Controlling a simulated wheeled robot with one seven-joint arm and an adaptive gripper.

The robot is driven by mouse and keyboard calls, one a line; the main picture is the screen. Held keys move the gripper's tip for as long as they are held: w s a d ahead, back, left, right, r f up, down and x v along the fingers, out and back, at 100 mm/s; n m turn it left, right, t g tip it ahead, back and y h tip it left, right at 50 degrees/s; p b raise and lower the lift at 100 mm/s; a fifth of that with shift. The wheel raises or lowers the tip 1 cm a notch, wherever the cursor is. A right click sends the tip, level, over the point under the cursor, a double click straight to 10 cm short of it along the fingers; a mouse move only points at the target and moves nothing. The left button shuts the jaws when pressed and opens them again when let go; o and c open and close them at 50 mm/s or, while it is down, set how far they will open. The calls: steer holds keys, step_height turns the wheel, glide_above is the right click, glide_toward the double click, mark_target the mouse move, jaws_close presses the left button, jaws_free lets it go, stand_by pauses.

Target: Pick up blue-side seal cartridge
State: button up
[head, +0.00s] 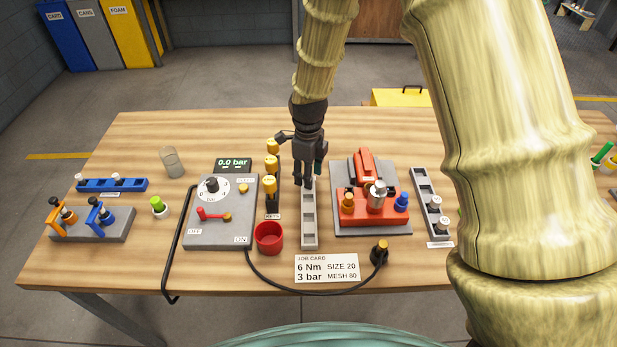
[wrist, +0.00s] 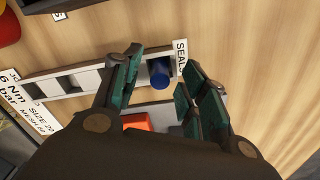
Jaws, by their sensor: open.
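The blue seal cartridge (wrist: 159,73) is a short blue cylinder standing in the end slot of a narrow grey rack, beside the SEALS label (wrist: 181,55) in the wrist view. In the head view I see the rack (head: 309,243) under my gripper (head: 308,180); the cartridge is hidden there behind the fingers. My gripper (wrist: 161,66) is open and points down over the rack's far end. In the wrist view its fingers appear on either side of the cartridge, with a gap to it. I cannot tell how high the fingertips are above the rack.
Yellow-topped keys (head: 270,184) and a red cup (head: 268,238) stand left of the rack. A red fixture (head: 372,205) stands close on the right. A job card (head: 327,268) and a black hose lie in front. The rack's nearer slots look empty.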

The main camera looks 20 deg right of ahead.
jaws_close()
steer(key=shift+r, duration=0.1)
stand_by(0.4)
